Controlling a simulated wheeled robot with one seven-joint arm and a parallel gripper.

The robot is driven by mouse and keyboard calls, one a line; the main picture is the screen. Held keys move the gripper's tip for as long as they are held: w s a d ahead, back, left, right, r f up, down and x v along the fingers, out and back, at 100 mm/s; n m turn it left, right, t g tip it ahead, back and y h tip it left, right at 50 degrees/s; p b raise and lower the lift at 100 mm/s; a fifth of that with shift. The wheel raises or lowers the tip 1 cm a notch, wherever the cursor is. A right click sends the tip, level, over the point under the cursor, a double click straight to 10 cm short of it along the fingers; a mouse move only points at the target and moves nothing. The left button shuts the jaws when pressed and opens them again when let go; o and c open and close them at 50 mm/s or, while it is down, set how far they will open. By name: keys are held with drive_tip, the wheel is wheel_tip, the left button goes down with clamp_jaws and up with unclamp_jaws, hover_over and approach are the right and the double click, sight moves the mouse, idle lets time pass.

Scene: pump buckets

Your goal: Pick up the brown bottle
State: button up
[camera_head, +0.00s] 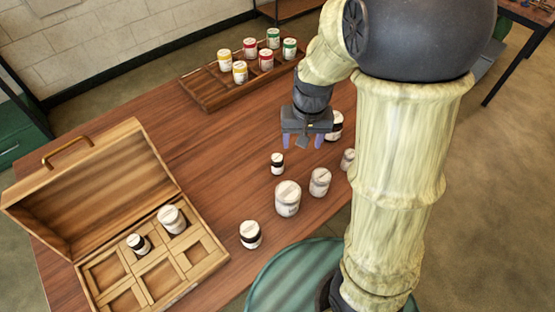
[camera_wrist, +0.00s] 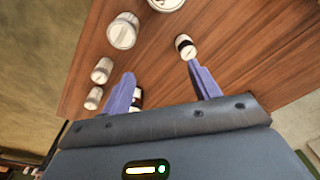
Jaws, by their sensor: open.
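My gripper (camera_head: 303,142) is open and empty above the wooden table, fingers pointing down; its two fingers also show in the wrist view (camera_wrist: 160,69). No bottle is plainly brown; several are dark with white labels and white lids. One dark bottle (camera_head: 335,125) stands behind my gripper, partly hidden; in the wrist view a dark bottle (camera_wrist: 137,98) shows partly behind the left finger. A small dark bottle (camera_head: 277,163) stands in front of and left of the fingers. Another dark bottle (camera_head: 250,235) stands nearer the front edge.
White jars (camera_head: 288,198), (camera_head: 320,182) and (camera_head: 347,160) stand close by. An open wooden case (camera_head: 186,262) at left holds a small dark bottle (camera_head: 139,244) and a white jar (camera_head: 171,219). A wooden tray (camera_head: 208,92) with several coloured-label jars lies at the back.

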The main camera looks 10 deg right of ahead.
drive_tip(key=r+g+p, duration=0.1)
drive_tip(key=p, duration=0.1)
hover_over(277, 157)
drive_tip(key=shift+r+b, duration=0.2)
drive_tip(key=shift+b, duration=0.1)
wheel_tip(277, 157, down, 12)
drive_tip(key=shift+f, duration=0.15)
drive_tip(key=shift+f, duration=2.6)
drive_tip(key=c, duration=1.1)
